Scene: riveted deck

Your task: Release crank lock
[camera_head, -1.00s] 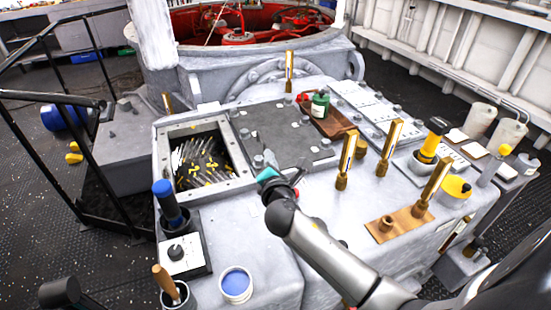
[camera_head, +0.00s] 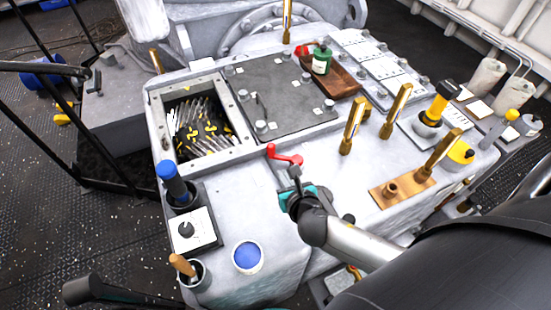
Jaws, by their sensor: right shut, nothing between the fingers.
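A small red crank (camera_head: 285,156) stands on the grey console top, just in front of the dark cover plate. Its arm runs left to right, with a knob at the left end. My right gripper (camera_head: 297,186), dark with teal parts, is just in front of and below the crank in the picture. It is shut and empty. A small gap seems to show between its tips and the red arm; I cannot tell if they touch. The crank's foot and any lock part there are hidden or too small to make out.
An open bin (camera_head: 200,127) of metal pieces lies left of the dark plate (camera_head: 278,100). Brass levers (camera_head: 352,126) stand to the right.

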